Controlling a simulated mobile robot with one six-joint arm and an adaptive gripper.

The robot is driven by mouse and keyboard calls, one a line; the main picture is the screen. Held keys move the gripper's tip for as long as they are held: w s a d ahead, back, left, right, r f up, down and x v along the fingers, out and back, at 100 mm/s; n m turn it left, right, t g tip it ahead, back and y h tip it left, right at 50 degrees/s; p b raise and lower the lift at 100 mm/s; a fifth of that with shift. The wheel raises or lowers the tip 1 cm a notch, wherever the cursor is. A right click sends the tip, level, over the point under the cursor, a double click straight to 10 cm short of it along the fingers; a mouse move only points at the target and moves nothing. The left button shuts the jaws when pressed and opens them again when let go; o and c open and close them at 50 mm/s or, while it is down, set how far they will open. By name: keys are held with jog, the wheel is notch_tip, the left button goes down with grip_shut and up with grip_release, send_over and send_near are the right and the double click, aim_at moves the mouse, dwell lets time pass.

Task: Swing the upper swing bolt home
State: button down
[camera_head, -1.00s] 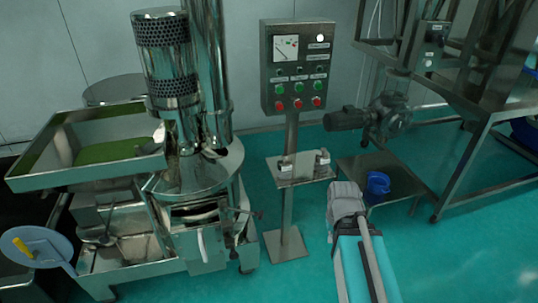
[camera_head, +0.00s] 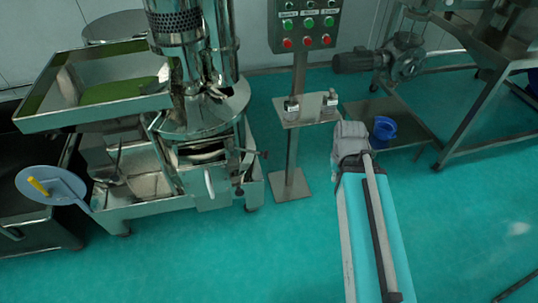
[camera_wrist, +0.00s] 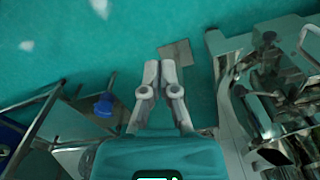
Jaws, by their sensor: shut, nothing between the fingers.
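The sieve machine (camera_head: 205,115) stands at the left in the head view. Two small dark-ended bolts show on its right side: the upper swing bolt (camera_head: 250,153) sticks out to the right, and a lower one (camera_head: 238,190) sits below it. Their exact seating is too small to tell. In the wrist view the machine (camera_wrist: 262,110) is at the right edge, and I cannot single out the upper bolt there. My gripper (camera_wrist: 160,70) is shut and empty, over open floor left of the machine in that view.
A control post with a small shelf (camera_head: 305,112) stands right of the machine. A low table (camera_head: 410,125) with a blue bucket (camera_head: 382,130) is beyond it. A round disc with a yellow handle (camera_head: 50,185) is at the left. The front floor is clear.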

jog(key=w+a+f+n+y+b, duration=0.2)
jog(key=w+a+f+y+b, duration=0.65)
jog(key=w+f+b, duration=0.5)
jog(key=w+t+y+b, duration=0.1)
jog(key=w+y+b, duration=0.3)
jog(key=w+b, duration=0.4)
jog(key=w+a+f+n+t+y+b, duration=0.1)
jog(key=w+y+b, duration=0.3)
jog(key=w+b, duration=0.4)
jog(key=shift+a+f+t+b, duration=0.3)
jog(key=shift+b, duration=0.8)
jog(key=shift+a, duration=0.1)
jog(key=s+a+f+b, duration=0.2)
jog(key=a+f+b, duration=0.1)
jog(key=a, duration=0.8)
jog(key=shift+s+d+t, duration=0.15)
jog(key=shift+d+t, duration=0.15)
